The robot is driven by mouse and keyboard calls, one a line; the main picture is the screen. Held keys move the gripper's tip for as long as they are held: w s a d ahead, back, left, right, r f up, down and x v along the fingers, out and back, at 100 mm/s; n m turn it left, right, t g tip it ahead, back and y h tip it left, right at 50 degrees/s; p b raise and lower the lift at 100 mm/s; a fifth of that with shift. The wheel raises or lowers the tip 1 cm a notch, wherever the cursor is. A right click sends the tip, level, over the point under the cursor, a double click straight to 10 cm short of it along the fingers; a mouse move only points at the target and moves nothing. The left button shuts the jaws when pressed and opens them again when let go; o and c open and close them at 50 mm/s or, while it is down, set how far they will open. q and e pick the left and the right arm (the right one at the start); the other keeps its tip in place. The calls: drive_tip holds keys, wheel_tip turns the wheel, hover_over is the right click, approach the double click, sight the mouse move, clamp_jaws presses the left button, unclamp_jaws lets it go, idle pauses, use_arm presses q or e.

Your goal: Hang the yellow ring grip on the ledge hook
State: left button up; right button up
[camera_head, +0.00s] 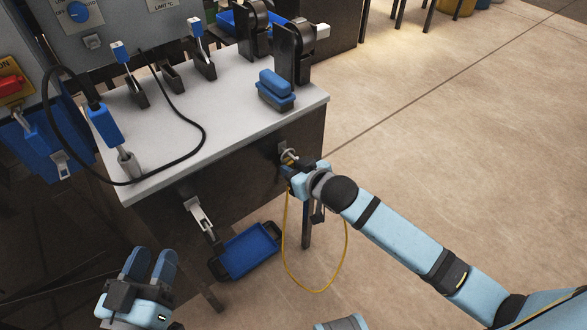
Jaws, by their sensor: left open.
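A thin yellow loop (285,240), likely the yellow ring grip or its cord, hangs below my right gripper in front of the table's side. Its upper right part passes behind my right arm. My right gripper (291,165) is at the table's dark side panel, close to a small metal hook-like fitting (283,147). The fingers are small and partly hidden, so I cannot tell whether they are closed on the yellow piece or whether it touches the hook. My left gripper (151,256) is at the lower left, open and empty, with its fingers pointing up.
The white-topped table (222,128) carries several black clamps and levers, a blue block (275,88) and a blue-handled tool (105,125) on a black cable. A metal latch (200,216) is on its front. A blue tray (245,252) sits below. Floor at right is clear.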

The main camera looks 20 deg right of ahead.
drive_tip(key=shift+o, duration=1.3)
clamp_jaws()
drive_tip(key=shift+r+p, duration=0.9)
drive_tip(key=shift+p, duration=0.3)
drive_tip(key=shift+s, duration=0.2)
drive_tip(key=shift+s+d+p, duration=0.25)
drive_tip(key=shift+s+p, duration=0.4)
drive_tip(key=shift+s+d+p, duration=0.25)
drive_tip(key=shift+s+p, duration=0.35)
drive_tip(key=shift+s, duration=0.1)
